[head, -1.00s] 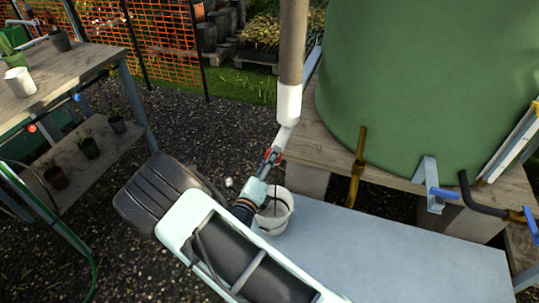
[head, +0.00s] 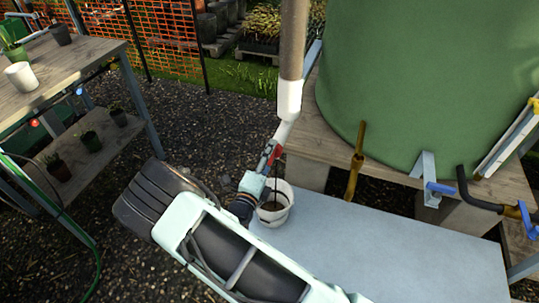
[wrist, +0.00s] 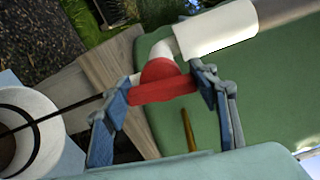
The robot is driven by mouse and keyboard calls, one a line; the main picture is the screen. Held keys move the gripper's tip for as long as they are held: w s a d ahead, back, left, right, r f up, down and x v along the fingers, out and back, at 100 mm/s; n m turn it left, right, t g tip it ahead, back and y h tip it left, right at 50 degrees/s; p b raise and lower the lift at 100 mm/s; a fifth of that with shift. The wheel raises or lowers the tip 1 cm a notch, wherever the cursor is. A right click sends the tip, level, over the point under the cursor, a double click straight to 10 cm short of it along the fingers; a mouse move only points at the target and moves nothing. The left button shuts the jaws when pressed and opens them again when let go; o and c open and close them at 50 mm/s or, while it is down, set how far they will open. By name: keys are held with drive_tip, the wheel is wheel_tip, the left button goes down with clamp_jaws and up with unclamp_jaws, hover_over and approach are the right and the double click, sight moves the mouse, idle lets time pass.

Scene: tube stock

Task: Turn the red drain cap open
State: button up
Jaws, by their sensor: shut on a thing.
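The red drain cap (wrist: 163,84) sits at the lower end of a white pipe elbow (wrist: 160,46) in the wrist view. My gripper (wrist: 163,92) is shut on the cap, one finger on each side of it. In the head view, my gripper (head: 267,166) is at the foot of the downpipe (head: 289,99), and a little red of the cap (head: 276,152) shows between its fingers. The fingers hide much of the cap there.
A brass pipe (head: 355,165) rises nearby. A potting bench (head: 70,70) stands left, with gravel between.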

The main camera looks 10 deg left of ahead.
drive_tip(key=o, duration=1.2)
drive_tip(key=shift+c, duration=0.2)
drive_tip(key=s+a, duration=0.1)
drive_tip(key=s, duration=1.1)
drive_tip(key=shift+a, duration=0.35)
drive_tip(key=shift+w, duration=0.1)
